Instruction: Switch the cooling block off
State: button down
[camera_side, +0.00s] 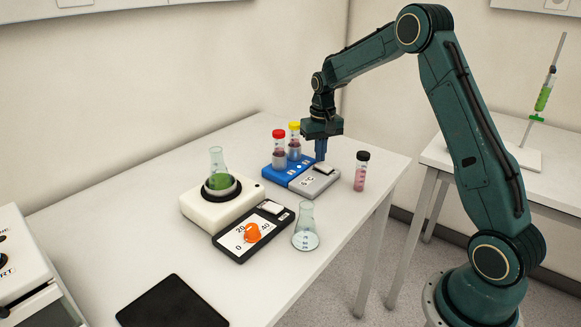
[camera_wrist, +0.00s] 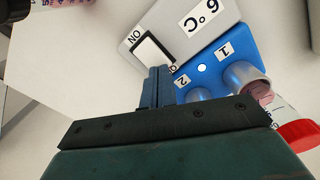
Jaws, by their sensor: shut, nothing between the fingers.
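The cooling block (camera_side: 313,184) is a low grey and blue unit on the table. Its grey part carries a "6°C" label (camera_wrist: 199,16) and a white rocker switch (camera_wrist: 153,50), which also shows in the side view (camera_side: 323,168). One end of the switch is marked "ON"; the label at the other end is partly hidden by my fingers. I cannot tell which side is pressed. My gripper (camera_side: 321,157) is shut and empty, pointing down. In the wrist view its fingertips (camera_wrist: 158,72) are at the end away from "ON"; contact is unclear.
Red-capped (camera_side: 279,158) and yellow-capped (camera_side: 295,148) vials stand in the blue part, close to my gripper. A black-capped vial (camera_side: 361,172) stands to the right. A flask (camera_side: 306,232), a white device holding a green flask (camera_side: 218,170) and a dial panel (camera_side: 240,238) are nearer the camera.

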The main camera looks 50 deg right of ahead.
aim_at(320, 164)
jog(key=shift+f, duration=0.6)
dwell(0.6)
jog(key=shift+r, duration=3.5)
